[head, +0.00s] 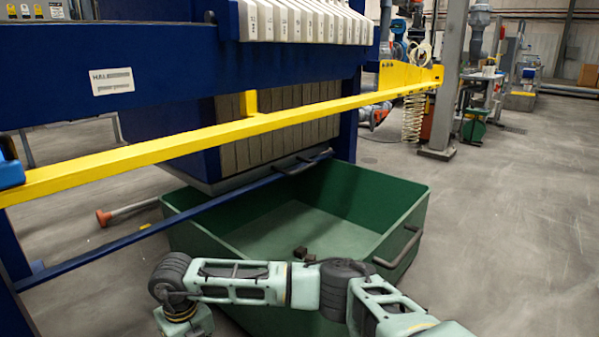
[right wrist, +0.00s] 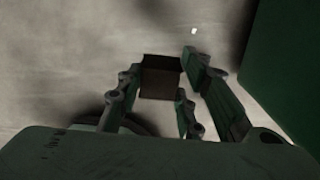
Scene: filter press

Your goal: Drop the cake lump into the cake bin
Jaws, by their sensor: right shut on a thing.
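The cake lump (right wrist: 160,77) is a dark brown block between the fingertips of my right gripper (right wrist: 159,72) in the right wrist view. The gripper is shut on it, with grey concrete floor behind. The cake bin (head: 409,215) is a large, open green bin under the filter press in the head view. A green wall (right wrist: 290,70), which looks like the bin's outside, stands to the right of the gripper in the wrist view. In the head view my right arm crosses the bin's near side, its wrist bent down left of the bin; the fingers are hidden. My left gripper is out of view.
A yellow rail (head: 200,142) and a blue bar (head: 180,222) run along the press (head: 240,135) above and beside the bin. Small dark pieces (head: 305,254) show inside the bin, by my arm. An orange-ended rod (head: 104,218) lies left. Floor right of the bin is clear.

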